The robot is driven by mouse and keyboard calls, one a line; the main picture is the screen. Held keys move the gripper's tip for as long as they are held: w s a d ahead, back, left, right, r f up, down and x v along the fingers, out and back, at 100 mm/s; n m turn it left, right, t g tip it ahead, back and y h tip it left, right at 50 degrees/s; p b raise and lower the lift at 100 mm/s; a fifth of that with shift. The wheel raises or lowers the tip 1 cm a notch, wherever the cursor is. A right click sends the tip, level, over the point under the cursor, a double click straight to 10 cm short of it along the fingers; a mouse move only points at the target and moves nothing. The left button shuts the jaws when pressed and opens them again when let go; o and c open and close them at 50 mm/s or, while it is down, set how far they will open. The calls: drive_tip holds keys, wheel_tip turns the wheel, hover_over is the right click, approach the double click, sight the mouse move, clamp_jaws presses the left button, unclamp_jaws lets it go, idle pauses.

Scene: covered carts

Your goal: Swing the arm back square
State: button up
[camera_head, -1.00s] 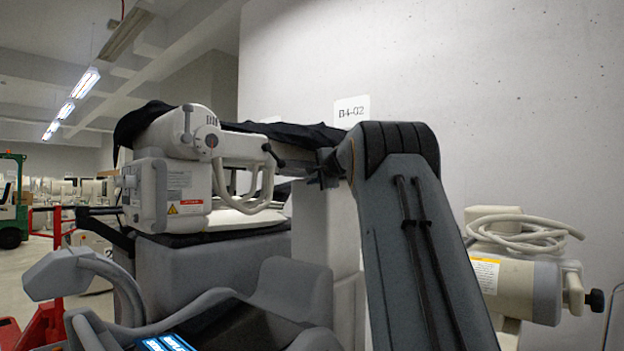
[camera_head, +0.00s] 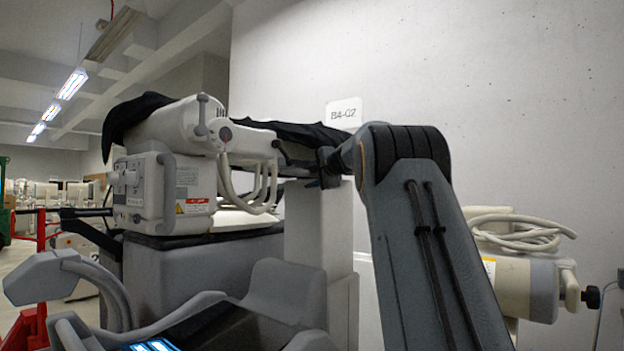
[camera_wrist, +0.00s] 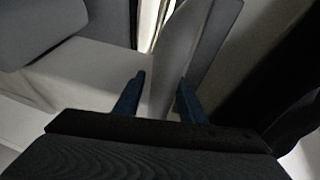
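The cart's arm (camera_head: 262,147) runs level from the pale column (camera_head: 306,230) to the white tube head (camera_head: 175,122) at left. A boxy unit with labels (camera_head: 190,190) and hanging cable loops are below the head. My gripper (camera_wrist: 162,85) has its two blue fingers apart in the wrist view. A grey panel-like shape (camera_wrist: 174,45) lies beyond and between them; I cannot tell whether they touch it. In the head view, dark parts at my arm's end are close to the right end of the cart's arm, and the fingers cannot be made out.
Black cloth (camera_head: 135,118) drapes behind the tube head. A second unit with coiled cable (camera_head: 515,238) stands at right by the concrete wall (camera_head: 520,110). Red equipment (camera_head: 40,228) stands at left. A grey curved handle (camera_head: 40,278) is in the near left.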

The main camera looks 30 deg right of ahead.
drive_tip(key=s+r+b, duration=0.1)
drive_tip(key=s+b, duration=0.2)
drive_tip(key=s, duration=0.4)
drive_tip(key=shift+s+a+r, duration=0.15)
drive_tip(key=shift+s+r, duration=0.05)
drive_tip(key=shift+s, duration=0.15)
